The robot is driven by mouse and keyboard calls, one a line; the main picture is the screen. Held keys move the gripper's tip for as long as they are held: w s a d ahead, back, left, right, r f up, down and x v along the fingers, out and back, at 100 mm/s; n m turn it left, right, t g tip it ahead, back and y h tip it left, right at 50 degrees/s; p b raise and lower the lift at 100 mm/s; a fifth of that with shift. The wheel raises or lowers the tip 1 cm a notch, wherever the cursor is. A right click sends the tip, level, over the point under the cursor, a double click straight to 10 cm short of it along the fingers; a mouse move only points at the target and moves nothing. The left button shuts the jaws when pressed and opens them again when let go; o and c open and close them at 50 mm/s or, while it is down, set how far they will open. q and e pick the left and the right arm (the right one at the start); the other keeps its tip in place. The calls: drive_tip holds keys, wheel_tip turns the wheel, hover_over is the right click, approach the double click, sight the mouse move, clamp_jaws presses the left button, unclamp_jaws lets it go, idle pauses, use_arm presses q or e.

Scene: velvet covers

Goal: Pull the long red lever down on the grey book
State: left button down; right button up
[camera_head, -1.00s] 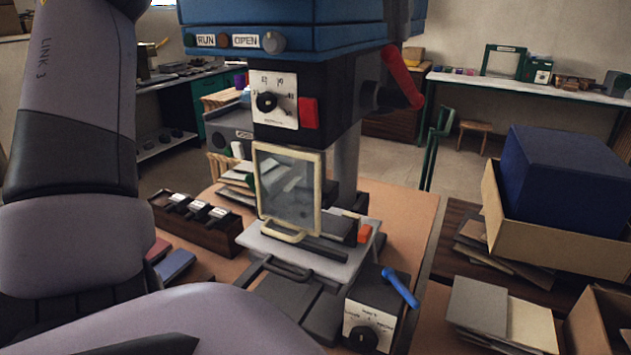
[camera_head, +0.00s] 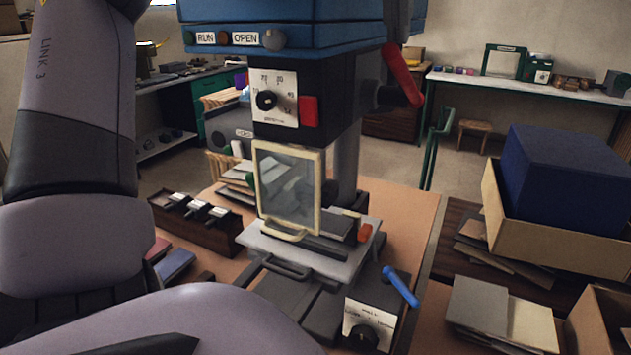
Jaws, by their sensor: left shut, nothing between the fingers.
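The long red lever (camera_head: 402,75) sits on the right side of the blue and black machine (camera_head: 300,50). It slants from upper left down to lower right, on a dark hub. A grey book-like cover (camera_head: 478,303) lies flat at the lower right, apart from the lever. My left arm fills the left side and bottom. A dark pointed part (camera_head: 150,346) of it shows at the bottom edge, far below and left of the lever and touching nothing I can see. Its fingertips are not clearly visible. My right gripper is not in view.
A framed clear shield (camera_head: 288,188) stands before the machine's bed (camera_head: 315,262). A control box (camera_head: 370,325) with a blue lever (camera_head: 401,287) stands in front. A dark blue block (camera_head: 565,180) sits in a carton (camera_head: 530,235) at right. Space right of the red lever looks open.

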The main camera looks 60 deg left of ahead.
sight(392, 67)
use_arm(q)
drive_tip(key=shift+f+b, duration=0.3)
drive_tip(key=shift+f, duration=0.35)
drive_tip(key=shift+s+d+f+b, duration=0.15)
drive_tip(key=shift+f+b, duration=0.15)
drive_tip(key=shift+f, duration=0.25)
drive_tip(key=shift+s+d+f+b, duration=0.1)
drive_tip(key=shift+s+f+b, duration=0.15)
drive_tip(key=shift+f, duration=0.3)
drive_tip(key=shift+s+d+f+b, duration=0.1)
drive_tip(key=shift+f+b, duration=0.2)
drive_tip(key=shift+f, duration=0.35)
drive_tip(key=shift+s+f+b, duration=0.15)
drive_tip(key=shift+f+b, duration=0.3)
drive_tip(key=shift+f, duration=0.3)
drive_tip(key=shift+s+d+f+b, duration=0.1)
drive_tip(key=shift+f+b, duration=0.2)
drive_tip(key=shift+f, duration=0.55)
